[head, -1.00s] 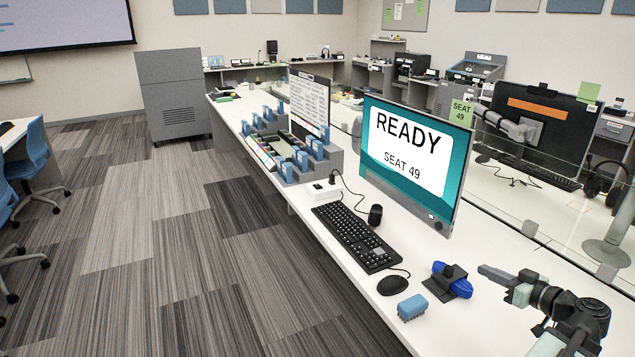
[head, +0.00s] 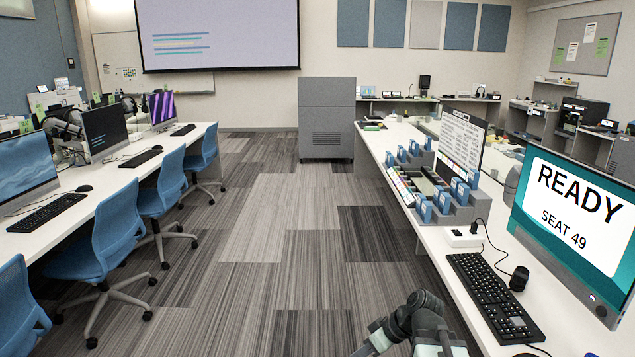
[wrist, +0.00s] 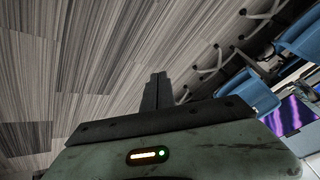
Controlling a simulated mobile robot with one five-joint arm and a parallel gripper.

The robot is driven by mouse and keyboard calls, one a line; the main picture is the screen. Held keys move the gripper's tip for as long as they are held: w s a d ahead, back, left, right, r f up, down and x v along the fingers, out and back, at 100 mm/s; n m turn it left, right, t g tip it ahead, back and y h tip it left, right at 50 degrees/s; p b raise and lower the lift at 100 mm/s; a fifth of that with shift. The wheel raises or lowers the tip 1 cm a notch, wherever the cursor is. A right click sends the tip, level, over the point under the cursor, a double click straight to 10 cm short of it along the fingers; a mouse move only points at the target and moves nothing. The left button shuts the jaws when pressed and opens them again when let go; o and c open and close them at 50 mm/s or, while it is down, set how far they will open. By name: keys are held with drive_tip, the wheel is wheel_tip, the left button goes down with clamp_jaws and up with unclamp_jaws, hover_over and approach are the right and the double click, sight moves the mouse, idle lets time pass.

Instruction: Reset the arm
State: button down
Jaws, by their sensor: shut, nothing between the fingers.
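My gripper (wrist: 157,92) shows in the wrist view with its two dark fingers together and nothing between them. Behind the fingers, the wrist view shows striped carpet, with blue chairs at the upper right. In the head view my arm (head: 425,325) is folded low at the bottom edge, left of the right-hand desk and over the aisle side. Its lower parts are cut off by the frame, and the fingertips cannot be made out clearly there.
The white desk (head: 437,238) on the right holds a keyboard (head: 492,295), a monitor reading READY SEAT 49 (head: 575,215) and a rack of blue holders (head: 440,190). Blue chairs (head: 105,235) line the left desk. The carpeted aisle (head: 270,240) between is clear up to a grey cabinet (head: 327,120).

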wheel_tip(320, 180, down, 3)
drive_tip(key=s+a+m+g+h, duration=0.1)
drive_tip(key=s+a+m+h, duration=0.1)
drive_tip(key=h, duration=0.1)
drive_tip(key=s+d+f+m+h, duration=0.1)
drive_tip(key=s+d+m+h, duration=0.1)
drive_tip(key=d+m+h, duration=0.4)
wheel_tip(320, 180, up, 13)
drive_tip(key=d+y+p, duration=0.1)
drive_tip(key=y+p, duration=0.1)
drive_tip(key=p, duration=1.1)
drive_tip(key=shift+w+r+m+g, duration=0.15)
drive_tip(key=shift+w+m+g, duration=0.05)
drive_tip(key=shift+m+g, duration=0.2)
